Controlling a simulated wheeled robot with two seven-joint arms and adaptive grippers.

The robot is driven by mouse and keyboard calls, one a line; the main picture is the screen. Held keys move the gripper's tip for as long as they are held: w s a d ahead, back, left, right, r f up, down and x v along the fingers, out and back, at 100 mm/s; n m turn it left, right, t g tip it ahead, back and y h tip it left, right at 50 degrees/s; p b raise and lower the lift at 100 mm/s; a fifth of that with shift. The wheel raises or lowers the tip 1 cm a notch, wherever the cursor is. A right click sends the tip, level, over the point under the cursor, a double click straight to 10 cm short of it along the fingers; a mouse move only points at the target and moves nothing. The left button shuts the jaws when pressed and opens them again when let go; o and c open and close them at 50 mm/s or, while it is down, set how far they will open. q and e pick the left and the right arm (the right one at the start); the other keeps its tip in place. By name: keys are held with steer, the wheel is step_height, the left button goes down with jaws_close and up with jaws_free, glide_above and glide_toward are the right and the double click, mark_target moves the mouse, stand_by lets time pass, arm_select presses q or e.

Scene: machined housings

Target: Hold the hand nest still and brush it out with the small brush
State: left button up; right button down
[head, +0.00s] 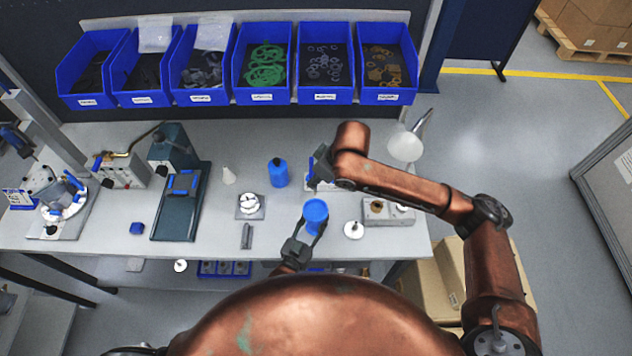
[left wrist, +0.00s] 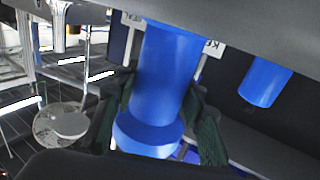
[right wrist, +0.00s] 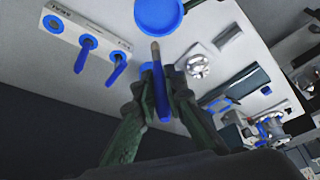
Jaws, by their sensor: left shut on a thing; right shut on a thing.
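The hand nest (head: 315,212) is a blue cup-like piece with a round top, held upright over the table's front. My left gripper (head: 309,234) is shut on its lower body. In the left wrist view the nest (left wrist: 160,85) is a blue cylinder between the fingers. In the right wrist view its round, rimmed top (right wrist: 158,15) shows. My right gripper (head: 318,178) is shut on the small brush (right wrist: 157,75), behind the nest in the head view. The brush's tan tip points toward the nest; a gap shows between them. The brush is mostly hidden in the head view.
A blue bottle (head: 278,174) stands left of my right gripper. A white fixture (head: 249,205) and a grey block (head: 247,236) lie to the left. A labelled rack (right wrist: 85,38) holds blue-handled tools. A grey block with fittings (head: 385,213) and a white disc (head: 354,230) lie right.

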stand_by(0.3)
arm_select(q)
steer(key=o, duration=1.4)
steer(key=shift+c, duration=0.2)
steer(key=v, duration=1.2)
